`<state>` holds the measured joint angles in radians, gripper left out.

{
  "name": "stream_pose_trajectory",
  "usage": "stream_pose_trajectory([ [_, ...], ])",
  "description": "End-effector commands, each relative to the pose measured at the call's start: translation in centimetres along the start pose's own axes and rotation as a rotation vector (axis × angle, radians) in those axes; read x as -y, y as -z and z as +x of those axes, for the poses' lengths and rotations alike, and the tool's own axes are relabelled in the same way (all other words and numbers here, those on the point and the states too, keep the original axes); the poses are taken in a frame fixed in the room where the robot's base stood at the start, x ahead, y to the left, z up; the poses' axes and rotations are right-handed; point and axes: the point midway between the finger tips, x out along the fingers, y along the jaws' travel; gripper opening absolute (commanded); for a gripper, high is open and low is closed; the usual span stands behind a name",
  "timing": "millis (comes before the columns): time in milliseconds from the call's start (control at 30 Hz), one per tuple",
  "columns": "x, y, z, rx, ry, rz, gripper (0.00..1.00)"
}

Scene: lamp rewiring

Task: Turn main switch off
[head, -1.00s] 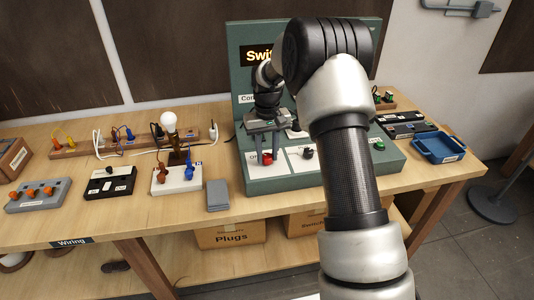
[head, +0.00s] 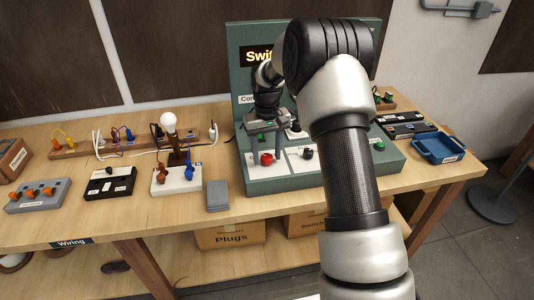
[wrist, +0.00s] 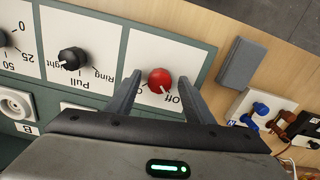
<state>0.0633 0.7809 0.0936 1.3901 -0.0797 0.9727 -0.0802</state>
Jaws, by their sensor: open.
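The main switch appears as a red knob (head: 267,159) on a white plate at the left of the green switch panel (head: 290,184). In the wrist view the red knob (wrist: 160,80) has a white mark pointing toward the word "Off", with another label on its other side partly hidden. My gripper (head: 268,158) is open above the panel. In the wrist view its two fingers (wrist: 162,88) stand on either side of the knob, with gaps between each finger and the knob.
A black knob (wrist: 73,58) sits beside the red one on the panel. A grey block (head: 218,195) lies left of the panel. A white lamp base (head: 176,180) with a bulb (head: 169,122) stands further left. A blue tray (head: 438,147) is at the right.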

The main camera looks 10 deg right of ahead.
Motion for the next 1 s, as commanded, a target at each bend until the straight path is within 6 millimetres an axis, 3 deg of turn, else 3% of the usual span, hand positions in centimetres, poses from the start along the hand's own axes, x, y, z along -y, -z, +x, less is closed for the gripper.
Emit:
stream_pose_trajectory([
  [133,0.0,0.0,-0.3,0.000,0.000,0.001,0.48],
  [267,0.0,0.1,-1.9,-0.003,-0.001,0.001,0.48],
  [733,0.0,0.1,-13.0,-0.004,-0.001,0.000,0.48],
  [1000,0.0,0.0,-16.8,-0.001,0.000,-0.001,0.48],
])
